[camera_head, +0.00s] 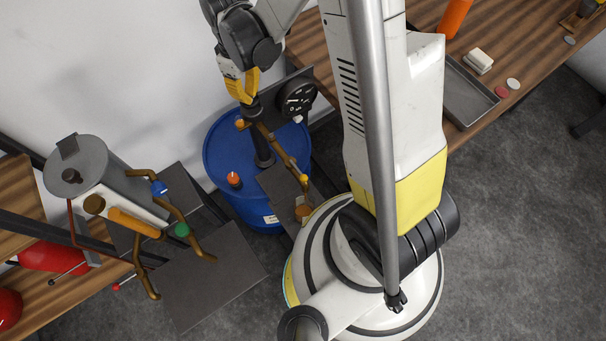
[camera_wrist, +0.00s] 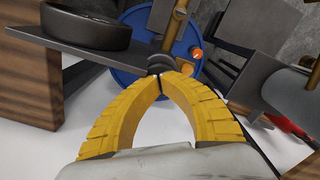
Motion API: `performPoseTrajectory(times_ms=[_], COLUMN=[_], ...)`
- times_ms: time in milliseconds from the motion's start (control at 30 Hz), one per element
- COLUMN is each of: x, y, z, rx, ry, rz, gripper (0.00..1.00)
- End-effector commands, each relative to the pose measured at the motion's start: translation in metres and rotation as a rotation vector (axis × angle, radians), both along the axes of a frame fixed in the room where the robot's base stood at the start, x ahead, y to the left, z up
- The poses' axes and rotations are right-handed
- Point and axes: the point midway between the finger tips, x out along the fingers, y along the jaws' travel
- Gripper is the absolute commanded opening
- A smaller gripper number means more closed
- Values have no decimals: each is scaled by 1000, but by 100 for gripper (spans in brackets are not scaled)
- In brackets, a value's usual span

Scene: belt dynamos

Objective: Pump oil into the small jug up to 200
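The blue oil drum (camera_head: 225,160) stands by the wall, with a dark upright pump (camera_head: 262,150) and a brass pipe (camera_head: 283,145) on its top. My gripper (camera_head: 248,100) is at the pump's upper end, its yellow fingers drawn together on the dark pump handle (camera_wrist: 160,62). A round black dial (camera_head: 297,98) is beside the pump; its reading is too small to tell. A small copper-coloured vessel (camera_head: 303,212), perhaps the small jug, is below the pipe's outlet on a dark plate (camera_head: 278,187), partly behind my body. Its oil level cannot be seen.
A grey tank (camera_head: 95,165) with brass pipes and coloured valve handles stands left. A wooden table (camera_head: 530,40) at upper right bears a grey tray (camera_head: 468,98) and an orange cylinder (camera_head: 454,17).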

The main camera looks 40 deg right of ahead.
Motion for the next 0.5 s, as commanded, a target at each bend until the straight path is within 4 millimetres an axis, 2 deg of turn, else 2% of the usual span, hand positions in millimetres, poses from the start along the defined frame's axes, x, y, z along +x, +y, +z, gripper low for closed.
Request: performPoseTrajectory(times_ms=[233, 500], x=[-1, 0], y=[0, 0], z=[2, 28], rx=[-1, -1], ry=[1, 1], rz=[0, 0], gripper=[0, 0])
